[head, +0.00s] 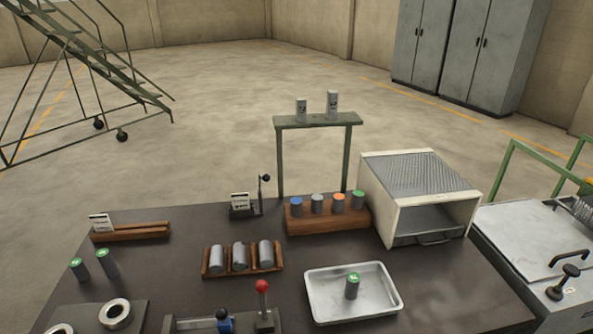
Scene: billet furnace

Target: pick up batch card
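Two small white cards with dark print are in the head view, and I cannot read which is the batch card. One card (100,222) stands tilted at the left end of a wooden rack (140,232) on the left of the table. The other card (240,200) stands in a dark holder (243,212) with a black-knobbed lever at the table's back edge. Neither of my grippers is in view.
The dark table (200,215) holds a wooden block (328,222) with several coloured-top cylinders, a rack of grey billets (240,258), a metal tray (385,305) with a green-topped cylinder, a furnace box (385,215) and a red-knobbed lever (262,288). Two green-topped cylinders stand at left.

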